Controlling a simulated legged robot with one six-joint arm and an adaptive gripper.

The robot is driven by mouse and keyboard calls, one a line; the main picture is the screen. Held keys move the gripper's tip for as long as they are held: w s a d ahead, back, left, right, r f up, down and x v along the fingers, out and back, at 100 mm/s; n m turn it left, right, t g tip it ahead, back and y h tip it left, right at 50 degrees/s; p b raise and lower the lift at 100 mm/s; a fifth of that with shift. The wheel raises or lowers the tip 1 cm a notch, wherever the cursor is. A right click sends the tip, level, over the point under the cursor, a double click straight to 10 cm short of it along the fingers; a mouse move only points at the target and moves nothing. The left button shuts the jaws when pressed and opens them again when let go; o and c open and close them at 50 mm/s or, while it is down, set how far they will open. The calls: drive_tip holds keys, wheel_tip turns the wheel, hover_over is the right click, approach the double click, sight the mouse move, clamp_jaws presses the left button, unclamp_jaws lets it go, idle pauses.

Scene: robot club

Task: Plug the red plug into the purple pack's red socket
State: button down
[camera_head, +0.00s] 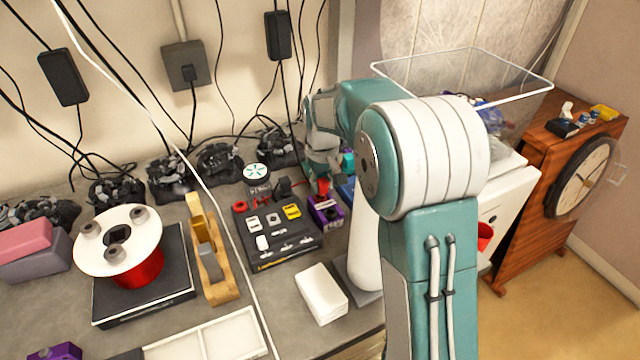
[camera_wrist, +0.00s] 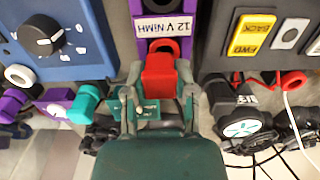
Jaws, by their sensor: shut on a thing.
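The purple pack (camera_head: 326,210) stands on the bench at the right end of the dark switch box. In the wrist view the purple pack (camera_wrist: 142,28) shows its upside-down "12 V NIMH" label. My gripper (camera_wrist: 160,95) is shut on the red plug (camera_wrist: 160,77), one finger on each side. The plug points at the pack's near end, in line with it. A red part, seemingly the red socket (camera_wrist: 172,44), shows just beyond the plug, partly hidden by it. I cannot tell whether they touch. The red plug (camera_head: 323,187) also shows under my gripper (camera_head: 322,172) in the head view.
A dark switch box (camera_head: 265,262) and a blue box with a knob (camera_wrist: 85,62) flank the pack closely. Teal (camera_wrist: 85,103) and purple (camera_wrist: 50,100) plugs lie left in the wrist view. A black plug (camera_wrist: 228,98) and a round-topped object (camera_wrist: 243,128) are right.

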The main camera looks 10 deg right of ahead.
drive_tip(key=shift+a, duration=0.2)
idle(0.9)
drive_tip(key=shift+f, duration=0.85)
idle(1.4)
drive_tip(key=shift+c, duration=1.8)
unclamp_jaws()
drive_tip(key=shift+r, duration=0.15)
